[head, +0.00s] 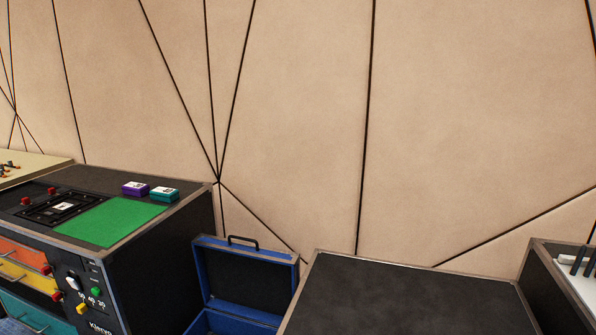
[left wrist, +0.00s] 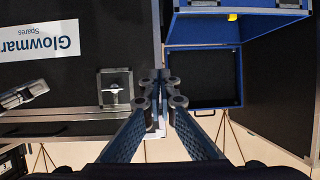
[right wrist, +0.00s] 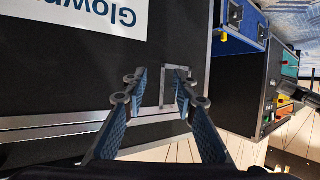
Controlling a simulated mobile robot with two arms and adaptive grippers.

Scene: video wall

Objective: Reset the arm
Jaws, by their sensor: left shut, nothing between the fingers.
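My left gripper (left wrist: 167,92) is shut and empty in the left wrist view, its fingertips close together. It hangs in front of the edge of a black case labelled "Glowmar Spares" (left wrist: 90,85), with a blue open case (left wrist: 240,28) to the right. My right gripper (right wrist: 160,88) is open and empty in the right wrist view, its fingers apart over a black labelled case (right wrist: 60,75). Neither arm shows in the head view.
A black console (head: 160,245) with a green mat (head: 110,222), purple box (head: 135,188) and teal box (head: 165,194) stands left. The open blue case (head: 245,275) is beside it. A bare dark case top (head: 410,295) lies front centre; another case (head: 550,285) is right.

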